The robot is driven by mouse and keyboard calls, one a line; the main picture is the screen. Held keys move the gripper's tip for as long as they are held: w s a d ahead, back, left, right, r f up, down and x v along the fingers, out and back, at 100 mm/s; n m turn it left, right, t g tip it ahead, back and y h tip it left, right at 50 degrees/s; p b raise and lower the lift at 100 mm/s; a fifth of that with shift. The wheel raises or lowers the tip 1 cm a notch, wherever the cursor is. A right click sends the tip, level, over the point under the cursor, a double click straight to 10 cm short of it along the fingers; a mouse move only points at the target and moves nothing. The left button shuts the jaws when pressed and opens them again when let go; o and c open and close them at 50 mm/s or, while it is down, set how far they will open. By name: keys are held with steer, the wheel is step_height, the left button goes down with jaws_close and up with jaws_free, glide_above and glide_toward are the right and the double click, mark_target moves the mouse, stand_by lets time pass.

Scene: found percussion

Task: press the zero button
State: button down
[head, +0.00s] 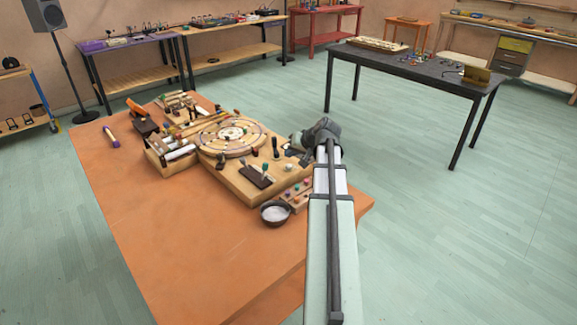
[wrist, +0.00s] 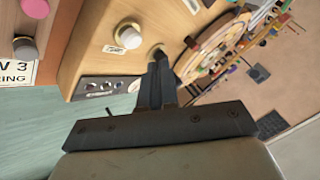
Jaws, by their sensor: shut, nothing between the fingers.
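My gripper (wrist: 160,62) is shut and empty, its two dark fingers side by side. In the wrist view its tips overlap the lower edge of a small round brass-coloured piece (wrist: 154,48) on the wooden panel; I cannot tell whether they touch it. A white round button (wrist: 128,36) in a brass collar sits just left of the tips, with a small white label beside it that is too blurred to read. I cannot tell which one is the zero button. In the head view my gripper (head: 301,141) is over the right side of the wooden instrument (head: 226,180).
A round ringed disc (head: 232,136) lies on the instrument left of my gripper. Black-based levers (head: 257,175), a row of coloured knobs (head: 297,194) and a dark bowl (head: 275,213) are nearer the front. The orange table (head: 165,240) is clear at front left.

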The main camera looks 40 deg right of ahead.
mark_target(291, 166)
steer(key=shift+f, duration=0.85)
steer(key=shift+f, duration=0.1)
stand_by(1.5)
steer(key=shift+f, duration=0.35)
steer(key=shift+f, duration=0.45)
stand_by(0.8)
steer(key=shift+r, duration=0.9)
steer(key=shift+r, duration=0.1)
steer(key=shift+r, duration=2.4)
